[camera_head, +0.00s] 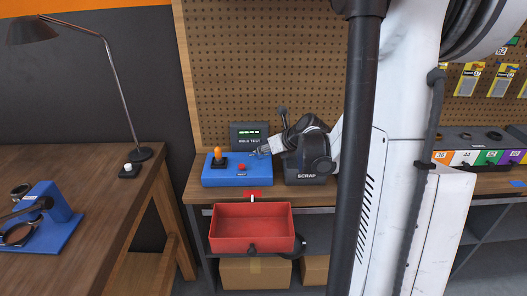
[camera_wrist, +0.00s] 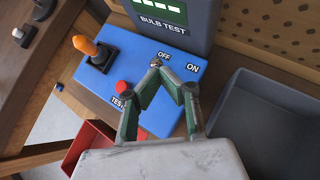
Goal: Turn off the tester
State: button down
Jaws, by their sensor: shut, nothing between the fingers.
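The tester is a blue box (camera_head: 222,178) on the wooden bench; it also shows in the wrist view (camera_wrist: 150,98). It has an orange bulb (camera_wrist: 88,46) in a black socket, a red TEST button (camera_wrist: 122,87), and OFF and ON labels at its right. Its BULB TEST display (camera_wrist: 163,14) shows lit green bars. My gripper (camera_wrist: 157,67) is shut and empty, its fingertips just by the OFF label; it also shows over the tester's right end in the head view (camera_head: 262,152). The fingertips hide the switch, so I cannot tell its position or whether they touch it.
A black SCRAP bin (camera_head: 305,172) stands right of the tester. A red drawer-like tray (camera_head: 252,242) juts out below the bench front. A lamp (camera_head: 115,90) and a blue fixture (camera_head: 52,222) stand on the left table. A pegboard (camera_head: 255,65) rises behind.

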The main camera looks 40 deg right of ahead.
jog(key=shift+r, duration=0.4)
jog(key=shift+a+r+p, duration=0.1)
jog(key=shift+r+p, duration=0.1)
jog(key=shift+p, duration=0.1)
jog(key=s+a+r+p, duration=0.2)
jog(key=s+r+p, duration=0.3)
jog(key=r, duration=0.2)
jog(key=shift+a+r, duration=0.25)
jog(key=shift+r, duration=0.1)
